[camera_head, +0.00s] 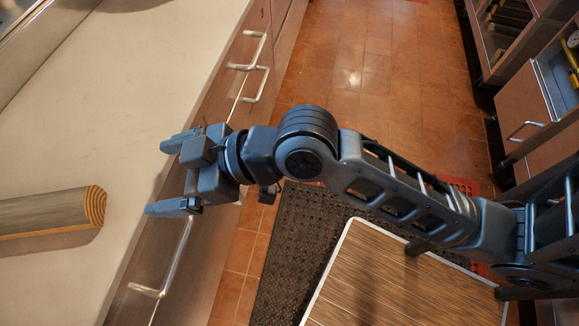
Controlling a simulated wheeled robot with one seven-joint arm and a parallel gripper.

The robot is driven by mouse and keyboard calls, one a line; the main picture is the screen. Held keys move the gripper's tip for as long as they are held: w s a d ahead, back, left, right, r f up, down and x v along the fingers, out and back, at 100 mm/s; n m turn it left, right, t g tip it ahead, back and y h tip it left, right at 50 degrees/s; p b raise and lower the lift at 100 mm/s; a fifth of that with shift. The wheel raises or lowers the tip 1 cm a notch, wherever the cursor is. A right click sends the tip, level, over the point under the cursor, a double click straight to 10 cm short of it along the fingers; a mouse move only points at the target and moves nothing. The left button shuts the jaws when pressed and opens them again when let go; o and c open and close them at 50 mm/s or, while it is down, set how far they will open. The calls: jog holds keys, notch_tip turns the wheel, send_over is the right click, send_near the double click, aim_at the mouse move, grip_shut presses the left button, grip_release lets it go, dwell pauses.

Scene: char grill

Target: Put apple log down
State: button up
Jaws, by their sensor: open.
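The apple log (45,213) lies on its side on the pale countertop (130,75) at the left of the head view. Its round cut end with orange rings faces right, and its left end is cut off by the picture edge. My gripper (160,178) is open and empty at the counter's front edge. Its two fingers point left, toward the log, with a clear gap between the fingertips and the log's end. The log does not touch my gripper. The exact height of the fingers above the counter is hard to tell.
Drawers with metal handles (163,265) run under the counter edge. A wood-topped table (375,280) stands at the lower right, by a dark perforated floor mat (298,235). Cabinets with an open drawer (560,78) are at the upper right. Tiled floor (350,60) is clear between.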

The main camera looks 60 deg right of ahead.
jog(key=s+d+f+m+t+h, duration=0.1)
jog(key=s+d+f+m+h, duration=0.1)
jog(key=s+d, duration=0.4)
jog(key=s+d+f+m+t+h, duration=0.1)
jog(key=s+d+m+h, duration=0.15)
jog(key=s, duration=0.55)
jog(key=s+d+r+m+t+h, duration=0.1)
jog(key=s+r, duration=0.3)
jog(key=s, duration=0.7)
jog(key=shift+s+d+r+h, duration=0.15)
jog(key=shift+s+d+h, duration=0.15)
jog(key=shift+h, duration=0.15)
jog(key=shift+a, duration=0.1)
